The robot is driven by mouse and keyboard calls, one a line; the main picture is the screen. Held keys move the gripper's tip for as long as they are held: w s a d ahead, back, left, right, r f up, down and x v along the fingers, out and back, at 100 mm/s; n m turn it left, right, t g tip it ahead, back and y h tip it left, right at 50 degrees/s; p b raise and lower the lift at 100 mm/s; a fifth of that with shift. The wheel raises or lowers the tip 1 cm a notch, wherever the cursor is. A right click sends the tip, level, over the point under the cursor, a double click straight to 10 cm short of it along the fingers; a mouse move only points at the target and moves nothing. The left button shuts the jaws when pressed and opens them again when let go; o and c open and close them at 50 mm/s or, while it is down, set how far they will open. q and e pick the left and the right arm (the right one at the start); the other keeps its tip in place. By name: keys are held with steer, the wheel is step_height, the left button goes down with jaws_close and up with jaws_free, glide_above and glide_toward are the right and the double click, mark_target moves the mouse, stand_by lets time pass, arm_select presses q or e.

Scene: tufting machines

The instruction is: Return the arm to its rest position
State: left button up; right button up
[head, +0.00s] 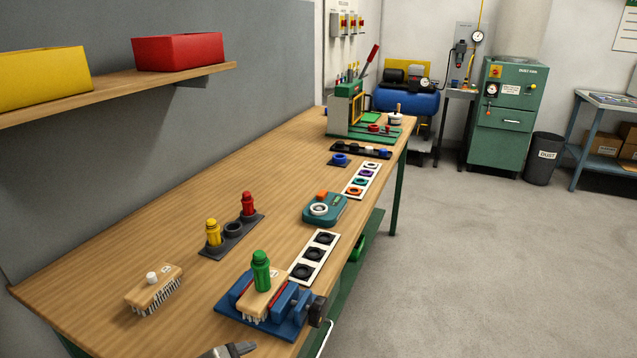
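A grey and dark piece at the bottom edge looks like the tip of my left gripper (230,351). The rest of it and its arm are out of frame, and I cannot tell whether it is open or shut. It is just in front of the blue vise (258,325). My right gripper is not in view. A wooden brush block (262,300) sits in the vise, with a green bottle (261,271) upright on top.
Another brush (153,290) with a white knob lies at the left on the workbench (120,265). A dark holder (232,244) carries a yellow (213,233) and a red bottle (248,204), with one socket empty. A teal device (325,209) stands near the right edge. A shelf (130,88) overhangs the left.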

arm_select(q)
steer(key=s+a+f+n+g+y, duration=0.3)
steer(key=s+a+f+n+g, duration=0.2)
steer(key=s+a+f+n, duration=0.55)
arm_select(e)
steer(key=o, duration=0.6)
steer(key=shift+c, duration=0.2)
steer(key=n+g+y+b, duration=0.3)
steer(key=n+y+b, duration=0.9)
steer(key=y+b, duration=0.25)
glide_toward(324, 314)
arm_select(q)
steer(key=w+d+f+t+h, duration=0.1)
steer(key=w+d+f+t, duration=0.1)
steer(key=f+t, duration=0.2)
steer(key=w+d+f+t+h, duration=0.2)
steer(key=d+f+t, duration=0.1)
steer(key=f, duration=0.6)
steer(key=shift+w+d+f+t+h, duration=0.25)
steer(key=shift+w+f+t+h, duration=0.05)
steer(key=shift+w+f+t, duration=0.1)
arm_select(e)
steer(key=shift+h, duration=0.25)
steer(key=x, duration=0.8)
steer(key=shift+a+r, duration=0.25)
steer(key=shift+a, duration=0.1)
